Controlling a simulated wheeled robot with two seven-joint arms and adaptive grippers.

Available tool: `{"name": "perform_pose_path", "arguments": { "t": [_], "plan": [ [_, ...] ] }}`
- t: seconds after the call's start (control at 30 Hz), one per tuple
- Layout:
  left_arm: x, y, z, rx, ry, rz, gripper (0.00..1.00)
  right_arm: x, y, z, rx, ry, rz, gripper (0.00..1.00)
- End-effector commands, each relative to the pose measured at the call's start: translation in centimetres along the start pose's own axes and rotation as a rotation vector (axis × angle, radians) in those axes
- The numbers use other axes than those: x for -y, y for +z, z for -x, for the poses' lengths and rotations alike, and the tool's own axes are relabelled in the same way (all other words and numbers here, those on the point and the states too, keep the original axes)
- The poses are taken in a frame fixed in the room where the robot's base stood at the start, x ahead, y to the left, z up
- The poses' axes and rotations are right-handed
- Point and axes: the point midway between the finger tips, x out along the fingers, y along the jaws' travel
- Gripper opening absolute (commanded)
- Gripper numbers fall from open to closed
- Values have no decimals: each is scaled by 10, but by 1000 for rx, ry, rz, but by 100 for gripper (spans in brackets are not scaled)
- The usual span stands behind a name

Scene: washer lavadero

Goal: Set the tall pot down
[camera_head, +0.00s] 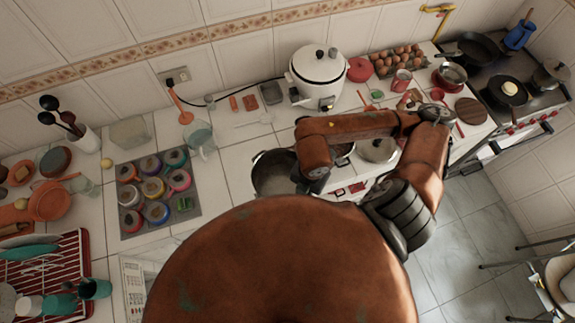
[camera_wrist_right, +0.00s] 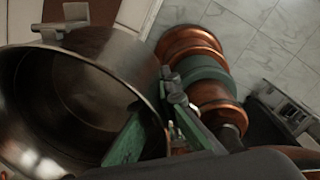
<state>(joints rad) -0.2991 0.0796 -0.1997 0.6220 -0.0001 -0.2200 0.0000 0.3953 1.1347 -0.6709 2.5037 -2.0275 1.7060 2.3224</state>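The tall pot (camera_wrist_right: 85,85) is a deep, dark metal pot that fills the left of the right wrist view. It looks empty inside. My right gripper (camera_wrist_right: 157,112) has one green finger inside the pot and one outside, with the wall between them; it looks shut on the rim. In the head view, the pot (camera_head: 272,172) shows its dark opening at the counter's front edge, left of my right forearm. My body hides its lower part and the right gripper there. I cannot tell whether its base touches the counter. My left gripper is not in view.
A tray of colourful cups (camera_head: 155,188) stands left of the pot, with a glass jug (camera_head: 200,138) behind. A white cooker (camera_head: 317,75) stands at the back. A lidded pot (camera_head: 377,150) is to the right. The stove (camera_head: 520,100) holds pans. Bare tiles (camera_head: 238,155) lie left of the pot.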

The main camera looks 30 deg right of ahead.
Motion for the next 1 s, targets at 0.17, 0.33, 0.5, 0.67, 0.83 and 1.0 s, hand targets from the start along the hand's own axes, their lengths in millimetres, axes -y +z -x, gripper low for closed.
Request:
{"name": "perform_pose_path", "arguments": {
  "t": [0.17, 0.33, 0.5, 0.67, 0.83, 1.0],
  "plan": [
    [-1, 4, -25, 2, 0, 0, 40, -5, 8, -9, 5, 6, -11, 0],
    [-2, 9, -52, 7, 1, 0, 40, -9, 16, -15, 4, 5, -10, 0],
    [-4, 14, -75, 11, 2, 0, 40, -15, 29, -20, 6, 1, -17, 0],
    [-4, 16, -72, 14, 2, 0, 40, -30, 58, -28, 1, -1, -19, 0],
    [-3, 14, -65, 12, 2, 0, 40, -46, 87, -49, -1, -1, -17, 0],
    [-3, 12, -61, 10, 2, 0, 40, -56, 106, -77, 0, 1, -14, 0]
  ]
}}
